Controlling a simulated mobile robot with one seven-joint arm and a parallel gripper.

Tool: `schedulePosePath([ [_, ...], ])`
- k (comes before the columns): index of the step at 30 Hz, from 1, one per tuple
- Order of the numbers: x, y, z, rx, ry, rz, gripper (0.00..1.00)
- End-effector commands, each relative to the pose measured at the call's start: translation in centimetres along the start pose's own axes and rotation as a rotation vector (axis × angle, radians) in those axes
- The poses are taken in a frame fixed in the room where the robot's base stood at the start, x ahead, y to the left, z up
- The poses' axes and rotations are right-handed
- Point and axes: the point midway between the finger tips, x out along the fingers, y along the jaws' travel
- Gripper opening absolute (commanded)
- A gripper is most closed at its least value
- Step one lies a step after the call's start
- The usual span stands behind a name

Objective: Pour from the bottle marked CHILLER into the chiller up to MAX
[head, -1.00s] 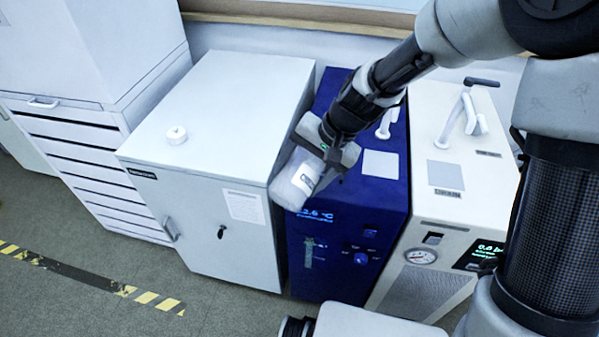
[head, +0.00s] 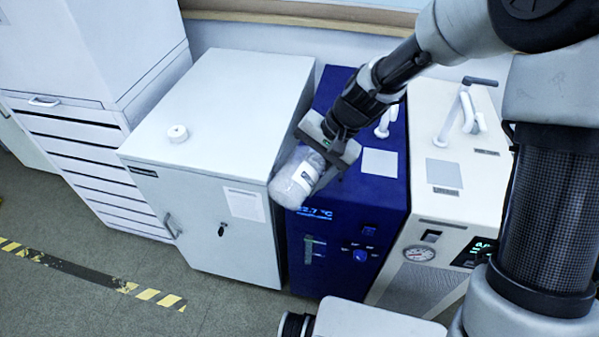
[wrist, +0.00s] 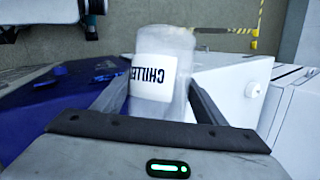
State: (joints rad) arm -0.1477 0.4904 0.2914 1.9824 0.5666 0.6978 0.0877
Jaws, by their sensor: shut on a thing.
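My gripper (head: 328,146) is shut on a translucent bottle (head: 293,186) and holds it tilted above the front left of the blue chiller (head: 340,268). In the wrist view the bottle (wrist: 165,42) stands between the two fingers, and its label reads CHILLER upside down. The bottle's mouth is hidden from the head view. The chiller's front has a lit temperature display, a narrow vertical level window (head: 314,250) and a knob. The liquid level and the MAX mark are too small to read.
A white cabinet (head: 215,120) stands left of the chiller, with a white cap (head: 177,133) on top. A cream unit (head: 445,180) with a gauge and a pipe stands close on the right. Grey drawers (head: 85,150) stand far left. The floor in front is clear.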

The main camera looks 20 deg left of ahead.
Motion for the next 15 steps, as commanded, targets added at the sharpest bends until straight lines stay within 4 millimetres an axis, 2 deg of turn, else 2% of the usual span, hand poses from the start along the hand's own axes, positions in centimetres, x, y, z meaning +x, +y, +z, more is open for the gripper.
schedulePosePath([
  [15,0.0,0.0,-0.24,0.04,-0.086,-0.018,0.17],
])
